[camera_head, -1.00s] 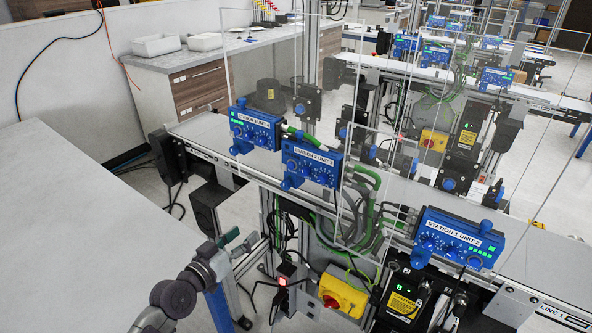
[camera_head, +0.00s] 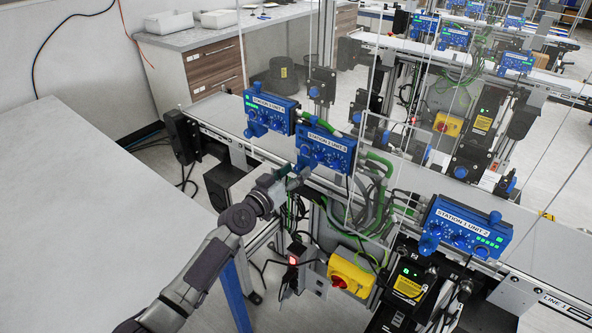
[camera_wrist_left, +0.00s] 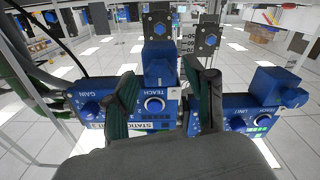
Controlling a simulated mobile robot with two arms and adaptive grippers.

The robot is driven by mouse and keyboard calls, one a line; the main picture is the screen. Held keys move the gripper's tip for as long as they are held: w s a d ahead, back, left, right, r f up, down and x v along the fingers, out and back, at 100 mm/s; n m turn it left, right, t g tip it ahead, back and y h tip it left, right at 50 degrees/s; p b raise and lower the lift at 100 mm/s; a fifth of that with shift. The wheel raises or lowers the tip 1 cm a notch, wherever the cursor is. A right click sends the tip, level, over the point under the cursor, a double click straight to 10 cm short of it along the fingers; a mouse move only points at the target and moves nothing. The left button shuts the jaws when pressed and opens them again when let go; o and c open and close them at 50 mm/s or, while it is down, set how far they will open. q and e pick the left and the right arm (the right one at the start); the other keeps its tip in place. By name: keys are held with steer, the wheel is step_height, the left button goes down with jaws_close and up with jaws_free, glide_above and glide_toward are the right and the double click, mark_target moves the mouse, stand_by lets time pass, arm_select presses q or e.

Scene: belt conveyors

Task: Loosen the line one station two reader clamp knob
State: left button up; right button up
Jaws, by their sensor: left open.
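Blue reader units with dials are clamped along the near conveyor. The one whose label reads STATION 1 UNIT 2 (camera_head: 465,230) is at the right, with a blue knob (camera_head: 427,244) at its lower left. The unit labelled STATION 1 UNIT 3 (camera_head: 326,152) is near the middle. My left gripper (camera_head: 293,178) is at that middle unit's lower left, well left of the UNIT 2 reader. In the left wrist view my left gripper (camera_wrist_left: 162,105) is open, its dark fingers on either side of a blue clamp part (camera_wrist_left: 159,62). Contact cannot be told. My right gripper is out of view.
Another blue reader (camera_head: 269,113) stands farther left. Clear panels stand over the conveyor. Green cables (camera_head: 375,185) hang between the readers. A yellow box with a red switch (camera_head: 351,276) is below. A bare grey table (camera_head: 90,210) fills the left.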

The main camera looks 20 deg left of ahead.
arm_select(q)
steer(key=shift+w+d, duration=0.2)
steer(key=shift+w, duration=0.2)
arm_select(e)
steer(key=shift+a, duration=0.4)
arm_select(q)
steer(key=shift+c, duration=0.3)
jaws_close()
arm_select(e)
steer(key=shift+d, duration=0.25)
